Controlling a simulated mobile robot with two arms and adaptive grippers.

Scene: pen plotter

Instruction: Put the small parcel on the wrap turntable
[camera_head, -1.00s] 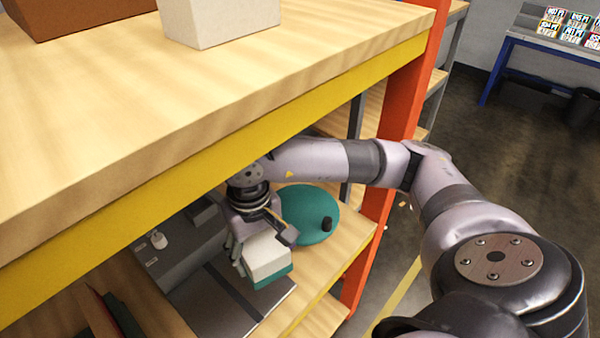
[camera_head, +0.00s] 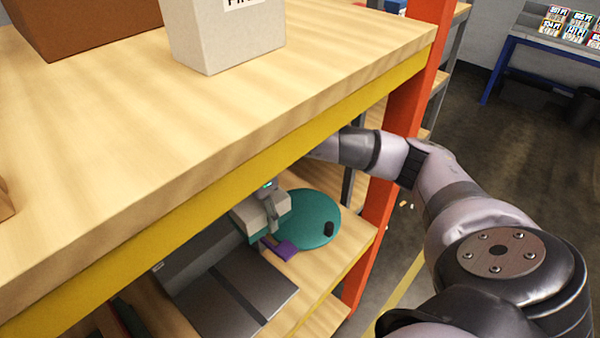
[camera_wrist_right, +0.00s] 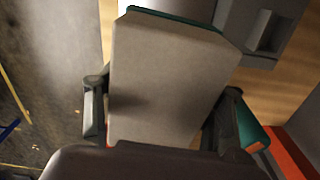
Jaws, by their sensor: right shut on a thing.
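The wrap turntable is a teal disc (camera_head: 312,222) with a small black knob, on the lower shelf behind the yellow beam. My right arm reaches in behind the beam, and most of its gripper is hidden in the head view. In the right wrist view my right gripper (camera_wrist_right: 165,95) is shut on the small parcel (camera_wrist_right: 170,60), a pale box with a teal edge. A pale block, likely the parcel (camera_head: 262,213), shows beside the disc's left edge; whether it overlaps or touches the disc cannot be told. My left gripper is not in view.
A purple block (camera_head: 279,247) lies in front of the disc. A dark grey plate (camera_head: 230,300) is left of it. The yellow beam (camera_head: 215,170) and orange post (camera_head: 375,230) close in the opening. A pale box (camera_head: 225,40) stands on the upper shelf.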

